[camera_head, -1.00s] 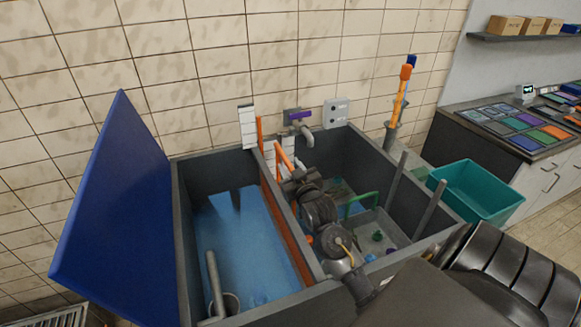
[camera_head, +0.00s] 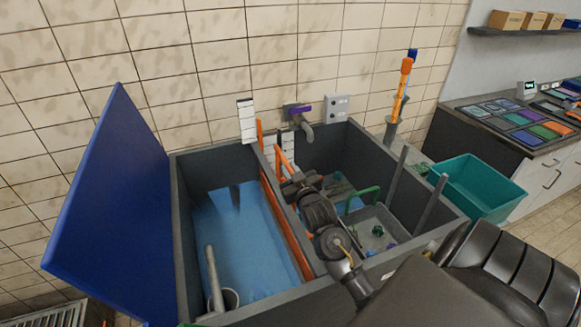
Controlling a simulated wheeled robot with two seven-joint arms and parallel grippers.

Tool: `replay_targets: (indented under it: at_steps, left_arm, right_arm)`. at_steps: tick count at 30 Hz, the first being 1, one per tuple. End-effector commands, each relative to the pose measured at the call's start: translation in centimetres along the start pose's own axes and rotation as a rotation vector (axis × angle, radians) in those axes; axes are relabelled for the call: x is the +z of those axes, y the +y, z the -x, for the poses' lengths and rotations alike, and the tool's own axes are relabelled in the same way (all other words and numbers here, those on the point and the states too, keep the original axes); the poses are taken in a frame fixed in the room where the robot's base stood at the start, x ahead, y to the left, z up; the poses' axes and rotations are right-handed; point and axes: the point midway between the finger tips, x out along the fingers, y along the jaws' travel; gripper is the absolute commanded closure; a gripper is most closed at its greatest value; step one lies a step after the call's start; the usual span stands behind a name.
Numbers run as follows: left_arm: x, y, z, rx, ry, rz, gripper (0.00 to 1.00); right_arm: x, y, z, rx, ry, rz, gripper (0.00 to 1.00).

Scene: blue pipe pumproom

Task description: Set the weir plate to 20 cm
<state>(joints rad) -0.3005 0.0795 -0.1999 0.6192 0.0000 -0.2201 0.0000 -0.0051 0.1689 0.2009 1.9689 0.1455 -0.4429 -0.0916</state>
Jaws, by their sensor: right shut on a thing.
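The orange weir plate (camera_head: 287,238) stands in the divider between the two halves of the grey tank. An orange upright (camera_head: 260,136) and a slanted orange handle (camera_head: 284,158) rise at its far end. White scale strips with black marks stand there, one tall (camera_head: 246,121) and another lower (camera_head: 269,148); their readings are too small to tell. My right gripper (camera_head: 291,181) is shut at the foot of the orange handle, and my arm hides part of the divider. My left gripper is not in view.
Blue water (camera_head: 235,240) fills the left half of the tank (camera_head: 183,250). A raised blue lid (camera_head: 110,215) stands at left. A purple-handled tap (camera_head: 298,110) is on the back wall. A green handle (camera_head: 361,198) sits in the right half. A teal bin (camera_head: 478,192) stands at right.

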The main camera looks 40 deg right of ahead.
Motion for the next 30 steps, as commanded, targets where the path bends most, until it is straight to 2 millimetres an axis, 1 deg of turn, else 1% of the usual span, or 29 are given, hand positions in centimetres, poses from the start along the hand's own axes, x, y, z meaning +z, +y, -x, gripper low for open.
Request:
replay_targets:
  at_steps: [1, 7, 8, 12, 13, 20, 23, 26, 30]
  left_arm:
    - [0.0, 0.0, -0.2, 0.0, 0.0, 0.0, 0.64]
    - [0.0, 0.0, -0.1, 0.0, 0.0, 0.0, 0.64]
    - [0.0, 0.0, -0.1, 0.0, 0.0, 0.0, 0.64]
    - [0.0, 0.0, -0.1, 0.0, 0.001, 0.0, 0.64]
    - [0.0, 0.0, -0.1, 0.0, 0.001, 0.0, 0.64]
    - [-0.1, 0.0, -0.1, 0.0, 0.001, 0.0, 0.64]
    - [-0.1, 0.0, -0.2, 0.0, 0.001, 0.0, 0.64]
    - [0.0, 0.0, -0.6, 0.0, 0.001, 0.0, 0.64]
    - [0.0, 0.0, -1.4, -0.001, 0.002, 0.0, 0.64]
  right_arm:
    - [0.5, -0.2, 0.0, -0.002, -0.003, 0.0, 1.0]
    - [0.3, -0.1, 0.0, -0.002, -0.004, 0.0, 1.0]
    - [0.3, -0.1, 0.0, -0.002, -0.004, 0.0, 0.82]
    - [0.3, -0.1, 0.0, -0.001, -0.003, 0.0, 0.64]
    - [0.3, -0.1, 0.0, -0.001, -0.003, 0.0, 0.62]
    - [0.2, -0.1, 0.0, -0.001, -0.002, 0.0, 0.62]
    - [0.3, -0.1, 0.5, -0.001, -0.003, 0.0, 0.62]
    - [0.5, -0.1, 1.7, -0.001, -0.002, 0.0, 0.62]
    - [0.6, -0.2, 4.5, -0.002, -0.003, -0.001, 0.62]
